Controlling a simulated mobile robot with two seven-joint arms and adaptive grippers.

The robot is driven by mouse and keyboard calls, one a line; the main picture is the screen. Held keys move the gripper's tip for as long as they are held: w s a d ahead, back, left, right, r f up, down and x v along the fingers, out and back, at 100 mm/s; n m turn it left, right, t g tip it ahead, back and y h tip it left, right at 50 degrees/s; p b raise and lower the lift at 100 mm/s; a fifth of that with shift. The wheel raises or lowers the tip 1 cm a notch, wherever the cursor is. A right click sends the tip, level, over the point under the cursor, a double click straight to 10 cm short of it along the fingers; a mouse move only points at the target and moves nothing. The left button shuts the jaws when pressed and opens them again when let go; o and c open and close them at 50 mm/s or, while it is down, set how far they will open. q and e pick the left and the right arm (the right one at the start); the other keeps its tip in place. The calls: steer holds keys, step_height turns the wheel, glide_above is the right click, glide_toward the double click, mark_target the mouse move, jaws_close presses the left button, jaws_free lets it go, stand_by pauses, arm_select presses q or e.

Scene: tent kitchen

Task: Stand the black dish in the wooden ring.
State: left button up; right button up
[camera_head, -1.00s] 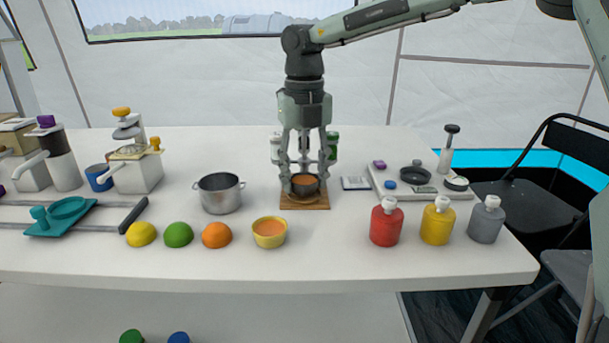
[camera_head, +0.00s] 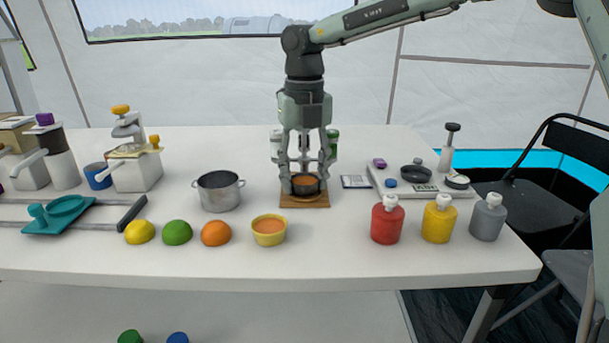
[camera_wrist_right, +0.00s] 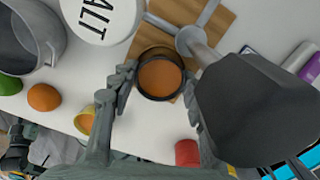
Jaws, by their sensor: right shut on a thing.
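The black dish (camera_head: 305,186) with orange contents is upright between the fingers of my right gripper (camera_head: 305,176), which is shut on it. The wrist view also shows the dish (camera_wrist_right: 160,78) between the fingertips. Just beneath it is a square wooden board (camera_head: 318,204) with a pale, ring-like edge (camera_head: 305,197) showing under the dish. The dish is low over the ring; I cannot tell whether it rests in it. The board also shows in the wrist view (camera_wrist_right: 212,22).
A steel pot (camera_head: 219,192) stands to the left and a yellow bowl (camera_head: 269,232) in front. Red (camera_head: 387,224), yellow and grey bottles are at the front right, with a scale tray behind. Shakers (camera_head: 333,144) stand behind my gripper, and a white lid (camera_wrist_right: 100,18) is close in the wrist view.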

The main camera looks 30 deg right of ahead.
mark_target(305, 179)
steer(key=shift+f, duration=0.3)
steer(key=o, duration=0.6)
steer(key=shift+r, duration=0.1)
step_height(305, 179, up, 11)
steer(key=p, duration=0.6)
stand_by(0.7)
